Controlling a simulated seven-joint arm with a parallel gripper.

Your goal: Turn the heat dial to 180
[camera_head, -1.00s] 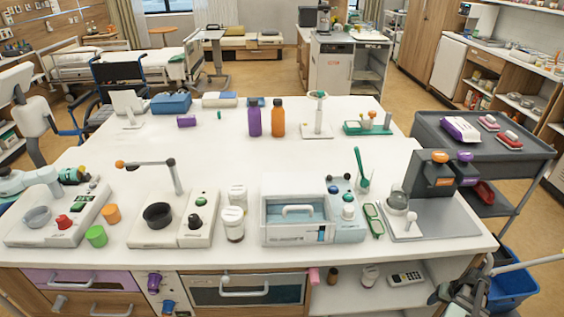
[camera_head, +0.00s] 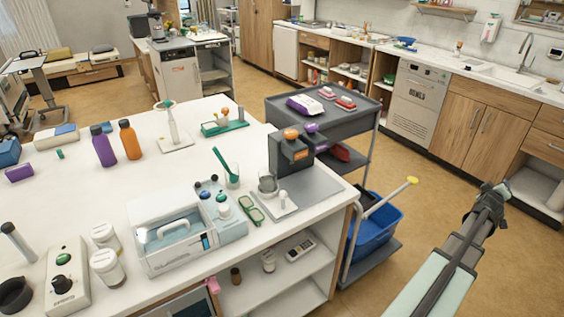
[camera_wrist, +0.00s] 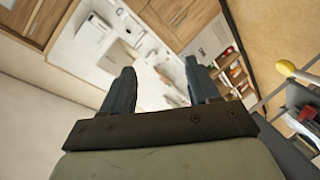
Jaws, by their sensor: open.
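My gripper (camera_head: 497,192) is at the right over the floor, far from the benchtop devices. In the wrist view my gripper (camera_wrist: 160,85) has its two dark fingers apart with nothing between them. A white unit at the lower left carries a green-topped knob (camera_head: 62,257) and a black knob (camera_head: 62,280), beside a black dish (camera_head: 14,294). A lidded water-bath-like box (camera_head: 168,237) has a control panel with small knobs (camera_head: 222,210). No dial markings are readable, and I cannot tell which knob is the heat dial.
The white bench (camera_head: 110,200) holds white jars (camera_head: 107,265), a purple bottle (camera_head: 103,147), an orange bottle (camera_head: 130,140) and a dark dispenser (camera_head: 290,152). A grey cart (camera_head: 325,120) and blue bin (camera_head: 375,227) stand between the bench and my arm. Floor is open at right.

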